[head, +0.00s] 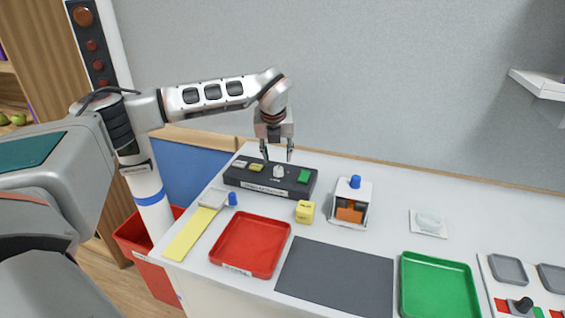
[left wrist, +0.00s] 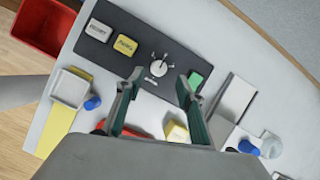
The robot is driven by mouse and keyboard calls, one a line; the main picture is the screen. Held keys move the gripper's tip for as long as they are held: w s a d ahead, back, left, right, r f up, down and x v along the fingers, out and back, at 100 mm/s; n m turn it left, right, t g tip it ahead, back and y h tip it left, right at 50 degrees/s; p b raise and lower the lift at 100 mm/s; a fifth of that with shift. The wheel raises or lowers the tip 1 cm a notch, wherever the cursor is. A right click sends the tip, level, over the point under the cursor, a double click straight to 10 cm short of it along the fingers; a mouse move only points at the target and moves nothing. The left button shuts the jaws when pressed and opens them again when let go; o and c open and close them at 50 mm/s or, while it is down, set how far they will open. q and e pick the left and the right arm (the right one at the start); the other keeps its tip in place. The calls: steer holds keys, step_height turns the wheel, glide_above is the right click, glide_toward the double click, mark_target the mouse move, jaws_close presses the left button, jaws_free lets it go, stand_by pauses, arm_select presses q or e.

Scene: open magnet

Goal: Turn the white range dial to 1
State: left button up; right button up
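The white range dial (head: 278,171) sits on a dark control panel (head: 243,178) at the back left of the white table, between a yellow button (head: 257,167) and a green button (head: 304,176). In the left wrist view the dial (left wrist: 159,67) shows short marks around its far side; their numbers are too small to read. My left gripper (head: 277,158) is open and empty, pointing down above the panel just behind the dial. In the left wrist view its two fingers (left wrist: 158,80) stand apart, with the dial between and beyond their tips. My right gripper is not in view.
A red tray (head: 250,246), yellow cube (head: 305,211) and white box with a blue knob (head: 354,188) stand in front and right of the panel. A dark mat (head: 335,278) and green tray (head: 437,285) lie nearer the front. The wall rises behind.

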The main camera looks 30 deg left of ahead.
mark_target(278, 168)
arm_select(q)
steer(key=p+x, duration=0.1)
steer(key=x, duration=0.5)
steer(key=shift+f, duration=0.35)
jaws_close()
